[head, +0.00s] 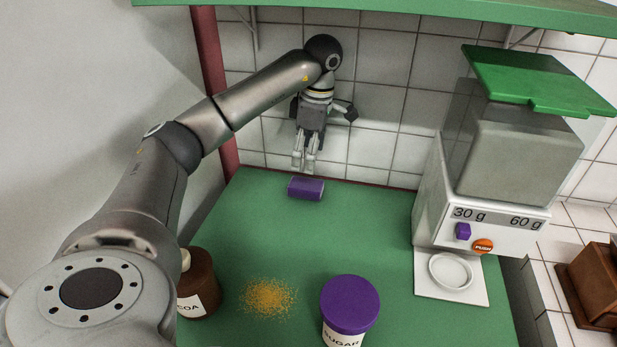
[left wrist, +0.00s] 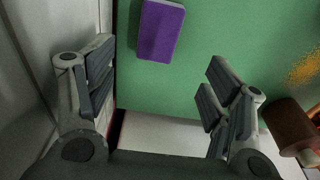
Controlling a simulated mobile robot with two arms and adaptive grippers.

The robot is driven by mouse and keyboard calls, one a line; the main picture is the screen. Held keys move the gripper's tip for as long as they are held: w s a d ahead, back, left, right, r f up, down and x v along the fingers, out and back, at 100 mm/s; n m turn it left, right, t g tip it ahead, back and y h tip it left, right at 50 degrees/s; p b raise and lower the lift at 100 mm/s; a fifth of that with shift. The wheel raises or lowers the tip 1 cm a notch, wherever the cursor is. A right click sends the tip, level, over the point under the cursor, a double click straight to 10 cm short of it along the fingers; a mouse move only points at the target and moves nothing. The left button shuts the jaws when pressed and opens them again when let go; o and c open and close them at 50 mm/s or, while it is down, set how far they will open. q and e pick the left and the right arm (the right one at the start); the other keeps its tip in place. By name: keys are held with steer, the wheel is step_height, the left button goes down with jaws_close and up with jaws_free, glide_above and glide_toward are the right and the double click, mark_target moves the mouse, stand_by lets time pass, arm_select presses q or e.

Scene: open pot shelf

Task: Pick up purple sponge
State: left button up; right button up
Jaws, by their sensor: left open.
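The purple sponge (head: 306,188) lies on the green counter near its back edge, below my left gripper. My left gripper (head: 304,168) points down above and slightly behind the sponge in the head view. In the left wrist view my left gripper (left wrist: 158,88) is open, with its two fingers wide apart and nothing between them. The sponge also shows there (left wrist: 160,30), at the top of the picture, beyond the fingertips and apart from them. My right gripper is not in view.
A brown cocoa jar (head: 199,285) and a purple-lidded sugar jar (head: 349,305) stand at the front. Yellow-brown crumbs (head: 267,297) lie between them. A white dispenser (head: 495,205) with a green lid stands right. The green counter (head: 375,230) is clear in the middle; a tiled wall (head: 385,110) is behind.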

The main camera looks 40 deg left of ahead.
mark_target(306, 184)
arm_select(q)
steer(key=f, duration=0.3)
steer(key=shift+s+a+f, duration=0.1)
steer(key=shift+s+f, duration=0.15)
steer(key=shift+f, duration=0.1)
steer(key=shift+w+a+f, duration=0.1)
steer(key=shift+w+f, duration=0.05)
steer(key=shift+f, duration=1.25)
steer(key=shift+w+a+f, duration=0.1)
steer(key=shift+f, duration=1.3)
steer(key=shift+f+p, duration=0.3)
steer(key=c, duration=0.9)
